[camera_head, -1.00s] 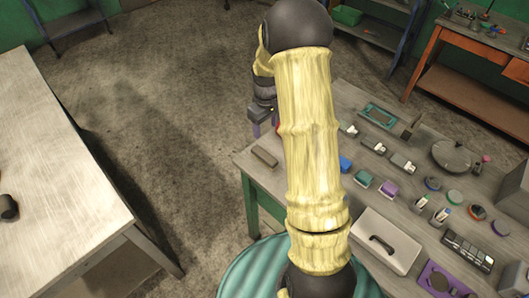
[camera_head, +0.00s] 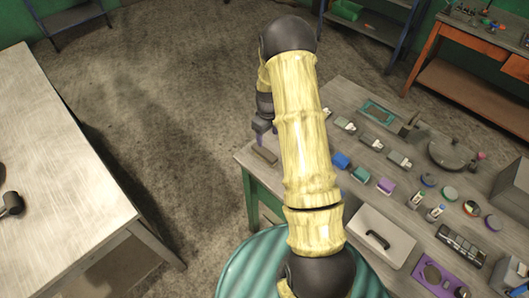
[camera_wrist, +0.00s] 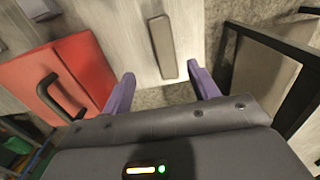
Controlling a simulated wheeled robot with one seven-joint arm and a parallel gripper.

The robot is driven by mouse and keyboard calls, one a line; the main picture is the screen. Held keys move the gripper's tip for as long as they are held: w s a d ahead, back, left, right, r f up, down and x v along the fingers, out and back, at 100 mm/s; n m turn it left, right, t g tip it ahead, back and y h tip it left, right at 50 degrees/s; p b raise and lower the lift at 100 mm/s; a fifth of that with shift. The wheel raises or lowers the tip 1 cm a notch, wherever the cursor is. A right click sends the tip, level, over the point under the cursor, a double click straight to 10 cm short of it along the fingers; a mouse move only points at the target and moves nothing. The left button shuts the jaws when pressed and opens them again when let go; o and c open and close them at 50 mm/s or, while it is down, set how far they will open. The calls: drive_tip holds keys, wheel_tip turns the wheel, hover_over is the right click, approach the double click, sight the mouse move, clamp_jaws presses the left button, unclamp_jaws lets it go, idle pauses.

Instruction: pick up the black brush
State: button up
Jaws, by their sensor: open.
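A long, narrow, dark grey-brown block (camera_head: 264,155) lies flat at the near left corner of the workbench; it looks like the brush, but I see no bristles. In the wrist view the block (camera_wrist: 162,45) points away from me, with its near end between the fingertips in the picture. My gripper (camera_wrist: 160,75) is open, its two purple fingers apart with nothing held. In the head view my gripper (camera_head: 263,138) is just behind the block, partly hidden by my arm. I cannot tell the exact height gap.
A red case (camera_wrist: 60,75) with a black handle is left of the block in the wrist view. A metal table (camera_head: 70,160) stands at left, holding a dark tool (camera_head: 11,204). Floor between is open.

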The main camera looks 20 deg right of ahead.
sight(265, 152)
drive_tip(key=shift+f+p, duration=0.85)
drive_tip(key=shift+f, duration=1.95)
drive_tip(key=shift+a+f+p, duration=0.2)
drive_tip(key=shift+f+p, duration=0.3)
drive_tip(key=shift+p, duration=0.2)
drive_tip(key=f, duration=0.1)
drive_tip(key=f+p, duration=0.1)
drive_tip(key=shift+a+f+p, duration=0.25)
drive_tip(key=shift+f+p, duration=0.1)
drive_tip(key=shift+f, duration=0.75)
